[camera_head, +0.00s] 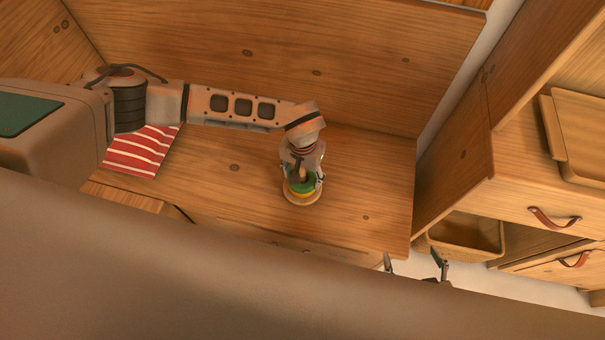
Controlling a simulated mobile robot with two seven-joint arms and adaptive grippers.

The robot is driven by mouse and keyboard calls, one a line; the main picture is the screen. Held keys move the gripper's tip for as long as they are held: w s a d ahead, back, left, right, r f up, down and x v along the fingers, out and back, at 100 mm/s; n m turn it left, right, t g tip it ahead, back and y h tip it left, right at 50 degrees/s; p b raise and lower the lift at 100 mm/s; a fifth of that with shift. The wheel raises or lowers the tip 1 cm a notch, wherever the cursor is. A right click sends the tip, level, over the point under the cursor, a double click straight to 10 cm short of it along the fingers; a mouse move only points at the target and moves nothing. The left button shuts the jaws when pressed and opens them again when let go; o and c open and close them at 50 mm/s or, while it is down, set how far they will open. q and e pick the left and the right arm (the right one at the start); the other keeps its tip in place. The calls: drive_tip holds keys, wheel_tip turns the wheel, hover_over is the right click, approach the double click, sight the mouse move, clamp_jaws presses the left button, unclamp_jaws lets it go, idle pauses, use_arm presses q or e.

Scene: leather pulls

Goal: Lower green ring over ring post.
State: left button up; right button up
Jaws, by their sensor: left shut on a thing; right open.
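The green ring (302,188) is between the fingers of my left gripper (302,183), which points down and is shut on it. The ring post (303,201) stands on the wooden worktop, with its round wooden base showing under the gripper. A yellow ring (303,194) shows low on the post, just below the green ring. The green ring appears around the post, close above the yellow one; whether they touch is too small to tell. The fingers partly hide the post. My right gripper (414,266) is open and empty, partly visible past the worktop's front edge.
A red and white striped cloth (138,150) lies on the worktop at the left. The worktop (370,190) is clear right of the post. A wooden cabinet with leather pulls (555,218) and an open wooden bin (468,232) are at the right.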

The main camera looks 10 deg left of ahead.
use_arm(q)
drive_tip(key=o, duration=1.2)
drive_tip(key=shift+c, duration=0.2)
drive_tip(key=shift+r, duration=4)
